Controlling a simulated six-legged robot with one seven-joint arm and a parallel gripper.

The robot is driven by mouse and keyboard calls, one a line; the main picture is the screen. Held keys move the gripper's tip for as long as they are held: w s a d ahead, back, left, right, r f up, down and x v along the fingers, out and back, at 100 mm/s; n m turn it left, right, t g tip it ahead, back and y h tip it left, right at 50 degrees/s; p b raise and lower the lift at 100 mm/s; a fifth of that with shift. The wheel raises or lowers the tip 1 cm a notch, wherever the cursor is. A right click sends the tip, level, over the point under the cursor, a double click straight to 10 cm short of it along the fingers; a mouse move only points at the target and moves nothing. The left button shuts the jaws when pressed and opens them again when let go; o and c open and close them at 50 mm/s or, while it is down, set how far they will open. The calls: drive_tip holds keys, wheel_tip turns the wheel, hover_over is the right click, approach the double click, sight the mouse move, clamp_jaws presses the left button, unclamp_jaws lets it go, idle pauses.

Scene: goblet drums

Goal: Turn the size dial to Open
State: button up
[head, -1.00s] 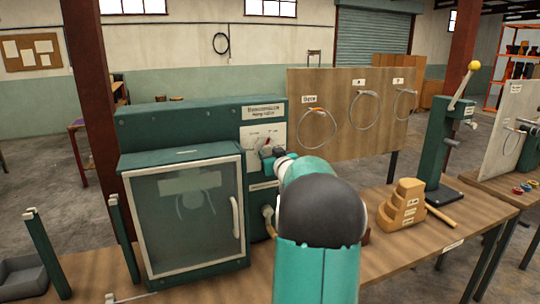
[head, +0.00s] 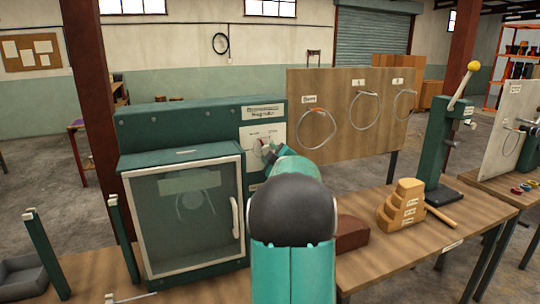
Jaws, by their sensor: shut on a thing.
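The size dial sits on the white panel (head: 259,133) on the upper right front of the green machine (head: 190,120). The dial's knob is mostly hidden behind my gripper, and its pointer and markings are too small to read. My gripper (head: 267,150) is at the dial, shut on the dial, with my teal arm reaching up to it from the bottom of the head view. The machine's glass door (head: 185,215) with a white handle is closed, left of my arm.
A wooden board (head: 345,115) with several hanging rings stands behind the bench, right of the machine. Stepped wooden blocks (head: 402,205), a mallet (head: 440,213) and a green lever press (head: 445,140) stand to the right. A brown block (head: 351,233) lies beside my arm.

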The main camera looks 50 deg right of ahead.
drive_tip(key=n, duration=1.3)
drive_tip(key=shift+n, duration=0.3)
idle(0.3)
drive_tip(key=o, duration=1)
drive_tip(key=shift+r, duration=0.1)
drive_tip(key=shift+s, duration=0.1)
drive_tip(key=v, duration=1.3)
drive_tip(key=shift+s+a, duration=0.2)
drive_tip(key=shift+s, duration=0.1)
